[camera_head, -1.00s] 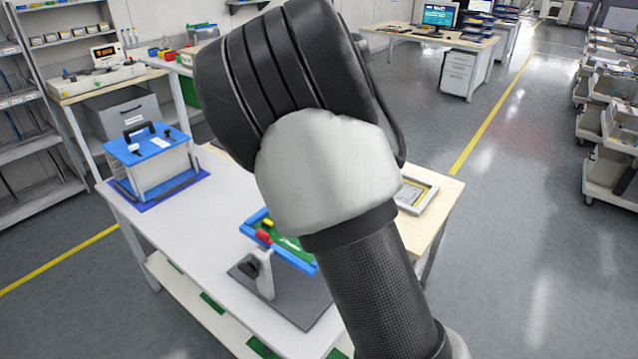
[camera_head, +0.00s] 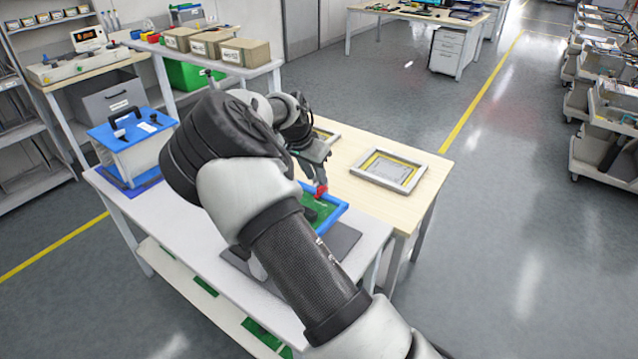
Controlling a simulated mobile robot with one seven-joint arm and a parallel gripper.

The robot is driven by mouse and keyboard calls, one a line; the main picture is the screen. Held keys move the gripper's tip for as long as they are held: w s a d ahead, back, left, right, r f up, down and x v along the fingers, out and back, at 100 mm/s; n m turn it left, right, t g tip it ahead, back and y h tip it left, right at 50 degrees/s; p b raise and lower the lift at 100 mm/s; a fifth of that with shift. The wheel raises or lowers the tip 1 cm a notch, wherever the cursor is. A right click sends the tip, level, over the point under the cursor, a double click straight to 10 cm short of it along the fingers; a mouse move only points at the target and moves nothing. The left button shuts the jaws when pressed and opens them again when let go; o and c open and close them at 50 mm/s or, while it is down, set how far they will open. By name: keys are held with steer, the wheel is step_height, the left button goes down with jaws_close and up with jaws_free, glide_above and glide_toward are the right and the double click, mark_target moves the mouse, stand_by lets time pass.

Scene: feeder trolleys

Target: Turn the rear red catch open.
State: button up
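A blue frame (camera_head: 335,213) holds a green board (camera_head: 316,210) above a dark grey base plate (camera_head: 341,241) on the white table. A red catch (camera_head: 321,191) shows at the far side of the frame. My gripper (camera_head: 319,183) reaches down right at this catch from above. Its fingers are small and partly merge with the catch, so I cannot tell whether they touch or grip it. My arm hides the near left part of the frame and most of its stand.
A blue-lidded box (camera_head: 136,150) stands at the white table's (camera_head: 180,222) left end. A wooden table (camera_head: 345,185) adjoins at the right, with a grey-framed panel (camera_head: 388,170) on it. Cardboard boxes (camera_head: 230,52) line a bench behind.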

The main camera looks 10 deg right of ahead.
mark_target(319, 188)
steer(key=x, duration=0.5)
steer(key=shift+f, duration=0.1)
jaws_close()
